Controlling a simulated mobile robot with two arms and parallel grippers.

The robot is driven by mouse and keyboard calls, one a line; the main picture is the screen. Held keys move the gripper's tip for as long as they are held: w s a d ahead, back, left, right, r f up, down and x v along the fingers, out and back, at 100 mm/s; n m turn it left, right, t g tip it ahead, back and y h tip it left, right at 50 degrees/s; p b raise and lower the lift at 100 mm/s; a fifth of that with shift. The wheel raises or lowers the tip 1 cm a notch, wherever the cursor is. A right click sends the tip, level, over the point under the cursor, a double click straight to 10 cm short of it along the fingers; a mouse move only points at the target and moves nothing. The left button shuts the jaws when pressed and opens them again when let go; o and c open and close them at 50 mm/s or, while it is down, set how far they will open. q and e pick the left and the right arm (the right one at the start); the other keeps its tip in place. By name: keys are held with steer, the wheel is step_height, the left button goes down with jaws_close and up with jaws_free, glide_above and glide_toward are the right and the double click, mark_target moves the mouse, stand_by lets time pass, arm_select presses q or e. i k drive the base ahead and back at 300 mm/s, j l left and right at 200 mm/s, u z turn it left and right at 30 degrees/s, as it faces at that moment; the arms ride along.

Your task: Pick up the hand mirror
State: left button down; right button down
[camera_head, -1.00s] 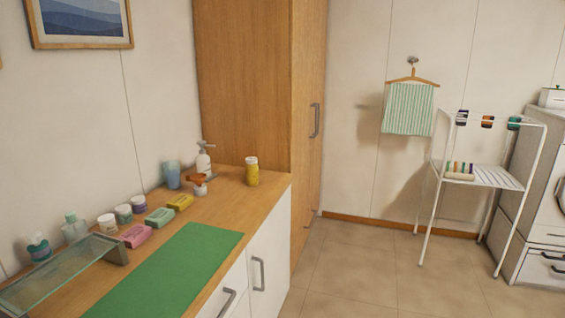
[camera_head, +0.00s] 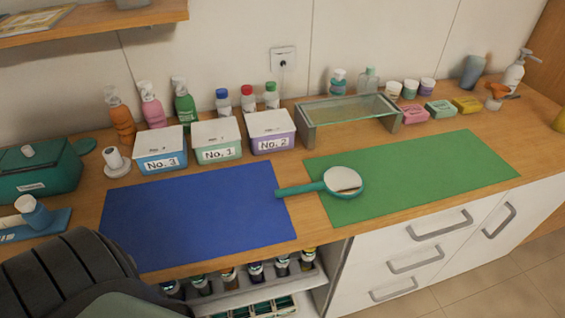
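The hand mirror (camera_head: 343,182) lies flat on the wooden counter, with a round pale face and a teal rim and handle. Its round head rests on the left part of the green mat (camera_head: 430,168). Its handle points left, and the handle's end reaches over the right edge of the blue mat (camera_head: 198,218). Neither of my grippers shows in the head view. A dark, ridged rounded shape fills the lower left corner and hides part of the counter's front there.
Lidded boxes No. 3 (camera_head: 161,152), No. 1 (camera_head: 217,142) and No. 2 (camera_head: 270,134) stand behind the blue mat. A glass-topped stand (camera_head: 350,112) is behind the mirror. Bottles line the wall. An open shelf with bottles (camera_head: 255,275) is below the counter. Both mats are otherwise clear.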

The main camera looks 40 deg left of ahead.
mark_target(320, 186)
steer(key=u, duration=2.3)
steer(key=z, duration=1.6)
steer(key=l+u, duration=0.1)
steer(key=u, duration=0.3)
steer(key=i+l+u, duration=0.1)
steer(key=u, duration=0.3)
steer(key=l+u, duration=0.2)
steer(key=l, duration=0.25)
steer(key=l+u, duration=0.2)
steer(key=l, duration=0.25)
steer(key=k+l+u, duration=0.2)
steer(key=l, duration=0.25)
steer(key=l+u, duration=0.2)
steer(key=l, duration=0.2)
